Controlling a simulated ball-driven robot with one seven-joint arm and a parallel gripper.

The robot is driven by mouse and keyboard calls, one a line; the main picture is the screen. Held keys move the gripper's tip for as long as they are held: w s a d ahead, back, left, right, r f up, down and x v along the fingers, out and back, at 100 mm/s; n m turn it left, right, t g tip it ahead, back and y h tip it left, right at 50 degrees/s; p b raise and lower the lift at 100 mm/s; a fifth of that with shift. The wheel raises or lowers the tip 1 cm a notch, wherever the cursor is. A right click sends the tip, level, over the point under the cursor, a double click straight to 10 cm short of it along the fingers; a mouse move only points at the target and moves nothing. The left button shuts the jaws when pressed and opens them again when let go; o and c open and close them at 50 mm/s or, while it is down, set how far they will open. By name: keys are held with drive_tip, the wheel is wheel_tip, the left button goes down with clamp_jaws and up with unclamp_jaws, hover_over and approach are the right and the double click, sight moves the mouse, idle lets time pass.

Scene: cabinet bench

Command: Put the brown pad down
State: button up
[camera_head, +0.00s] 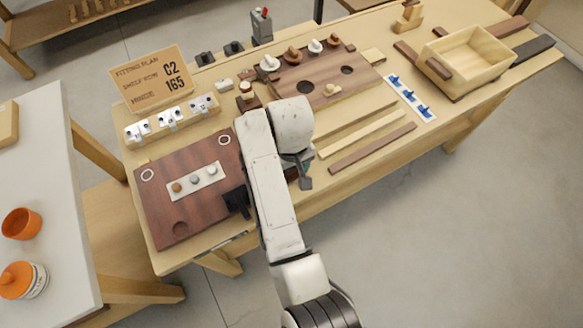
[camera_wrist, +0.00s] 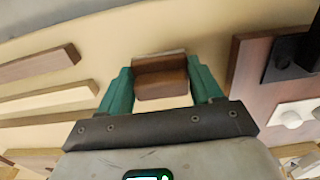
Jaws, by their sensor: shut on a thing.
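The brown pad (camera_wrist: 161,80) is a small reddish-brown block in the wrist view, with a lighter edge along its top. My gripper (camera_wrist: 160,70) has teal fingers, one on each side of the pad, and is shut on it. Pale bench top shows around the pad; I cannot tell whether the pad touches it. In the head view my arm hides most of the gripper, with only a bit of teal showing near the bench's front edge, and the pad cannot be made out there.
A dark brown board (camera_head: 158,212) with a black part lies left of my arm. Pale and brown strips (camera_head: 372,148) lie to the right. A holed board (camera_head: 290,98) with knobs stands behind, and an open wooden box (camera_head: 433,82) is at far right. Bare bench lies between board and strips.

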drive_tip(key=o, duration=1.5)
drive_tip(key=shift+f, duration=0.1)
drive_tip(key=shift+o, duration=0.2)
drive_tip(key=shift+f+b, duration=0.45)
drive_tip(key=shift+b, duration=0.35)
wheel_tip(320, 180, up, 11)
drive_tip(key=shift+w+a+r+p, duration=0.1)
drive_tip(key=shift+r+p, duration=0.1)
drive_tip(key=shift+p, duration=0.85)
